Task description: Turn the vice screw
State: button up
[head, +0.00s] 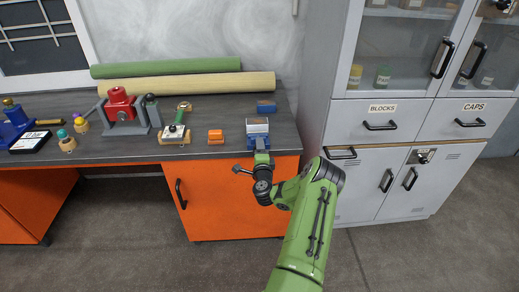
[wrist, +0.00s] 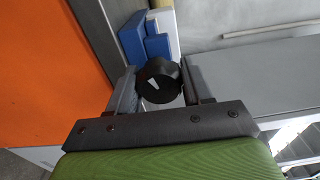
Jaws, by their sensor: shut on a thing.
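The vice (head: 257,127) stands at the front edge of the bench, with a pale grey top and blue parts. Its blue body (wrist: 150,38) shows at the top of the wrist view. The screw's round black knob (wrist: 159,83), with a white mark on its face, sits between my fingers in the wrist view. My gripper (wrist: 160,88) is shut on this knob, one finger on each side. In the head view my gripper (head: 261,156) is at the front of the vice, over the bench edge, and hides the knob.
An orange block (head: 215,137) and a clamp-like device on a wooden base (head: 175,133) are left of the vice. A blue block (head: 266,107) lies behind it. The orange cabinet door (head: 225,200) is below; a grey cabinet (head: 375,125) stands close on the right.

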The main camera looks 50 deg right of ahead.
jog(key=m+p, duration=0.1)
jog(key=m, duration=0.5)
jog(key=shift+s+d+m+p, duration=0.15)
jog(key=shift+m+p, duration=0.15)
jog(key=shift+p, duration=0.05)
jog(key=shift+f+m+p, duration=0.15)
jog(key=shift+m+p, duration=0.55)
jog(key=shift+m, duration=1.5)
jog(key=shift+f, duration=0.1)
jog(key=o, duration=1)
jog(key=shift+o, duration=0.2)
